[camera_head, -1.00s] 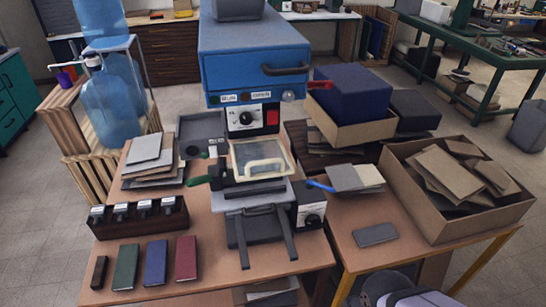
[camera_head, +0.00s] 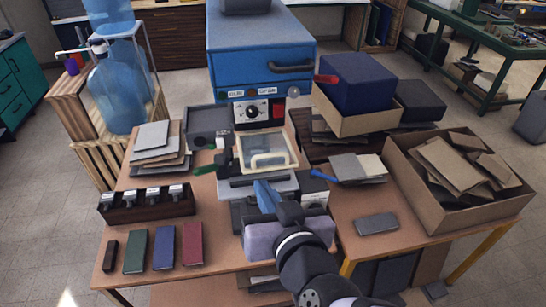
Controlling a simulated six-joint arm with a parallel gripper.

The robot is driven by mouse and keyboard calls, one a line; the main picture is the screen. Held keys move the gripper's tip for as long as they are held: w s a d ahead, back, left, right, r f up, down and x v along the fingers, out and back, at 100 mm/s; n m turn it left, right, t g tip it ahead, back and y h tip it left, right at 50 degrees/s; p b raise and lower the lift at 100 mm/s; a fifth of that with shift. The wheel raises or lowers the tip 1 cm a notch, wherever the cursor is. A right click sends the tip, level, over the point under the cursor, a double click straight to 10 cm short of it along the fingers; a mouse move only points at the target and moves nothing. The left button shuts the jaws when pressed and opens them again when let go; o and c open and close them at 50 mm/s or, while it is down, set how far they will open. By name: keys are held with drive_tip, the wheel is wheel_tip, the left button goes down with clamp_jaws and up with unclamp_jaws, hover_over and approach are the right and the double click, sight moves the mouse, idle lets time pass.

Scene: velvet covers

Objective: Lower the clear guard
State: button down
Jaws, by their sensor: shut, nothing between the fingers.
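The clear guard (camera_head: 279,142) is a see-through panel with a pale frame and a cream bar handle (camera_head: 268,160). It stands tilted at the front of the blue machine (camera_head: 258,65), above a light grey bed (camera_head: 240,186). My gripper (camera_head: 266,190) has blue fingers, is shut and holds nothing. It is in front of and below the guard's handle, apart from it as far as I can tell. My arm and gripper hide part of the machine's lower front.
A dark grey tray (camera_head: 208,125) sits left of the guard. A control box (camera_head: 314,190) with a dial stands right of it, partly hidden. Stamps in a rack (camera_head: 147,203) and several coloured covers lie at left. A cardboard box (camera_head: 440,208) of boards fills the right.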

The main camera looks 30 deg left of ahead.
drive_tip(key=w+r+t, duration=0.1)
drive_tip(key=w+d+r+t, duration=0.1)
drive_tip(key=w+r, duration=0.1)
drive_tip(key=shift+w+d+r+n+t, duration=0.2)
drive_tip(key=shift+d+r+n+t, duration=0.1)
drive_tip(key=shift+d+n+t, duration=0.1)
drive_tip(key=shift+a, duration=0.1)
hover_over(273, 157)
drive_tip(key=v, duration=0.3)
wheel_tip(273, 157, down, 2)
drive_tip(key=shift+a+f, duration=0.2)
drive_tip(key=shift+f, duration=0.85)
drive_tip(key=shift+a+f, duration=0.15)
drive_tip(key=shift+f, duration=0.95)
